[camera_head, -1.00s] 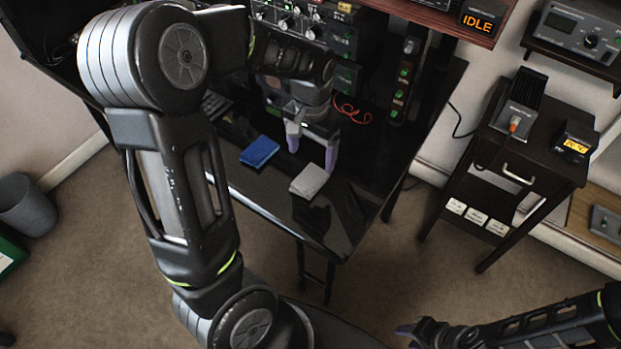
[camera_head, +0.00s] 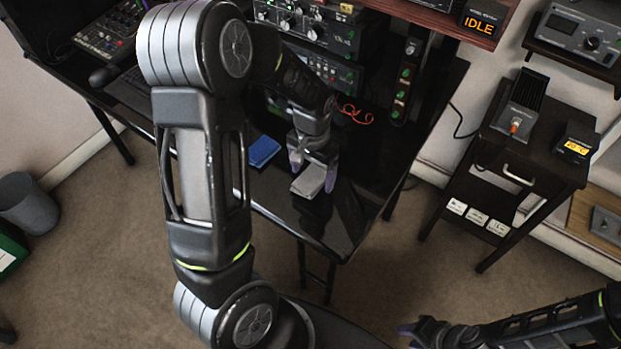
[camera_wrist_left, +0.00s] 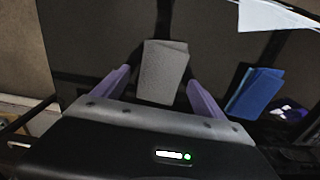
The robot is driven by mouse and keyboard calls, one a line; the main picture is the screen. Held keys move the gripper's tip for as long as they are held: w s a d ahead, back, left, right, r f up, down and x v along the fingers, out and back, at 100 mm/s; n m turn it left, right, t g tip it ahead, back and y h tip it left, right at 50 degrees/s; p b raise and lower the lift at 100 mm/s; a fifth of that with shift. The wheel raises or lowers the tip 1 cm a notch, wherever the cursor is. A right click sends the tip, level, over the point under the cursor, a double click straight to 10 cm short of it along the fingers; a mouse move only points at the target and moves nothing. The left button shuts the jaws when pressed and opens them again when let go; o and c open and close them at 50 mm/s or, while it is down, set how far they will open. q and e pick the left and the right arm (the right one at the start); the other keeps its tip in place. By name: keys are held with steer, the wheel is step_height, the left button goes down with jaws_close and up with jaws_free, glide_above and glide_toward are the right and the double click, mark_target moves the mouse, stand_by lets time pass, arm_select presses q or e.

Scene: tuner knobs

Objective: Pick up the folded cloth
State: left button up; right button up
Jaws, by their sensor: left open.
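A grey folded cloth (camera_head: 310,180) lies on the glossy black desk near its front edge. It also shows in the left wrist view (camera_wrist_left: 163,72), between the two purple fingers. A blue folded piece (camera_head: 264,151) lies to its left in the head view; it is at the right in the left wrist view (camera_wrist_left: 256,92). My left gripper (camera_head: 313,169) is open, with one finger on each side of the grey cloth; I cannot tell whether they touch it. My right gripper (camera_head: 410,330) is low at the right, away from the desk; its jaw opening is unclear.
Rack units with knobs (camera_head: 305,25) stand at the back of the desk (camera_head: 290,215). A red cable (camera_head: 355,114) and a green-lit strip (camera_head: 403,80) lie behind the gripper. A dark side table (camera_head: 520,165) stands to the right, with carpet between.

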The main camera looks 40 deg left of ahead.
arm_select(q)
steer(key=shift+c, duration=0.4)
steer(key=c, duration=1.3)
